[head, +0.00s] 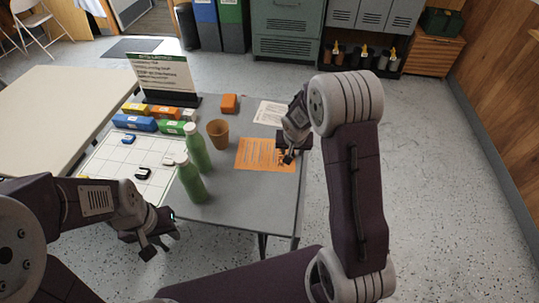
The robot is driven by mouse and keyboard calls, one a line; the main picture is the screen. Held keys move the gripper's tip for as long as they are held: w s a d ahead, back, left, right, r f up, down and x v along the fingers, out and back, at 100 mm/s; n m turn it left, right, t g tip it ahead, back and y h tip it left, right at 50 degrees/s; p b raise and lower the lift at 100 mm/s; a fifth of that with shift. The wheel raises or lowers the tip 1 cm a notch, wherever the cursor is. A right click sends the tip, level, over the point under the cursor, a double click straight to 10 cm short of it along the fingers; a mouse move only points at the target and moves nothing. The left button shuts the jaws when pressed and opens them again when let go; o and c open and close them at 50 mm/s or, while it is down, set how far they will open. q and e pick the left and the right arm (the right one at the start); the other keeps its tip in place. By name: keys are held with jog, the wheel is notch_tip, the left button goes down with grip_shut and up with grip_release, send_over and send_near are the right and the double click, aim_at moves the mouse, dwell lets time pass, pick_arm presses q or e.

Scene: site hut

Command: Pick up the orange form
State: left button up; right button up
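The orange form (262,154) lies flat on the grey table, near its right side. My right gripper (288,156) is at the form's right edge, pointing down and overlapping part of it in the head view. I cannot tell whether it touches the paper or how far apart its fingers are. My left gripper (161,245) hangs in front of the table's near left edge, with a gap between its fingers and nothing in it.
Two green bottles (188,177) and a brown cup (217,134) stand left of the form. An orange block (229,103) and a white sheet (271,112) lie behind it. A white grid board (130,168), several coloured boxes (134,123) and a sign (162,75) occupy the table's left.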

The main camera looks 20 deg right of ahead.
jog(key=shift+r, duration=0.1)
jog(key=c, duration=0.4)
grip_shut()
jog(key=shift+r, duration=0.35)
jog(key=r+p, duration=0.2)
jog(key=r, duration=0.2)
jog(key=shift+d+r, duration=0.1)
jog(key=shift+d, duration=0.1)
jog(key=d+r+p, duration=0.3)
jog(key=d+r, duration=0.3)
jog(key=d, duration=0.5)
jog(key=shift+w, duration=0.2)
